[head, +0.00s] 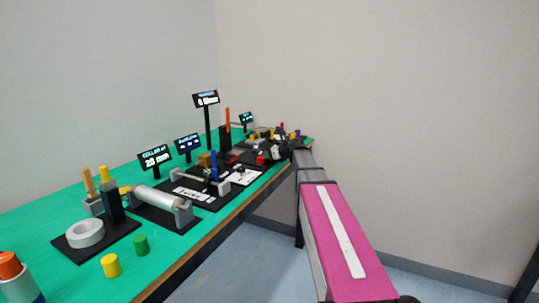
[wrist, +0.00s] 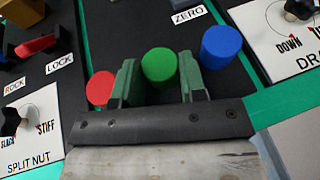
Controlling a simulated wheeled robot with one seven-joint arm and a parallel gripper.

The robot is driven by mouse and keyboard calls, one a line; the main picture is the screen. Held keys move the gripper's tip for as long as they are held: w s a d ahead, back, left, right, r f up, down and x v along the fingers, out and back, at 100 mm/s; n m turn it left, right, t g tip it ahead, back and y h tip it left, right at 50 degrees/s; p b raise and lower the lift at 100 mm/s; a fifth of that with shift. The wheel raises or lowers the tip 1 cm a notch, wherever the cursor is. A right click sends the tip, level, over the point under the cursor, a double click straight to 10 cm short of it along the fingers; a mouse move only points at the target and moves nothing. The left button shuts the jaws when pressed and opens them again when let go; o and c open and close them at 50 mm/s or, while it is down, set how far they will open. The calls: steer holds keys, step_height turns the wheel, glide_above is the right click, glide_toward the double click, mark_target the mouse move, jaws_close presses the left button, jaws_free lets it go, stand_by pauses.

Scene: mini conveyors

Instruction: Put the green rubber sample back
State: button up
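In the wrist view a green cylinder (wrist: 159,62) stands between the two green fingers of my gripper (wrist: 160,80). It lies in line with a red cylinder (wrist: 100,88) on the left and a blue cylinder (wrist: 221,43) on the right, over a black base. The fingers stand close on both sides of it; whether they press on it is not clear. In the head view my gripper (head: 281,149) is small and dark at the far end of the table. Another green cylinder (head: 140,245) stands at the front of the table; which one is rubber cannot be seen.
A yellow cylinder (head: 111,265) and a grey ring (head: 85,233) stand at the front of the green table. Conveyor rigs with rollers and displays (head: 155,158) fill its middle. In the wrist view, dial panels (wrist: 25,140) flank the cylinders.

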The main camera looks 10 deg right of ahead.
stand_by(0.3)
steer(key=shift+s+d+r, duration=0.1)
steer(key=shift+s+r, duration=0.05)
steer(key=shift+r, duration=0.05)
steer(key=v, duration=1.1)
steer(key=shift+s+r, duration=0.15)
steer(key=shift+s, duration=0.05)
steer(key=shift+d, duration=0.2)
stand_by(1.3)
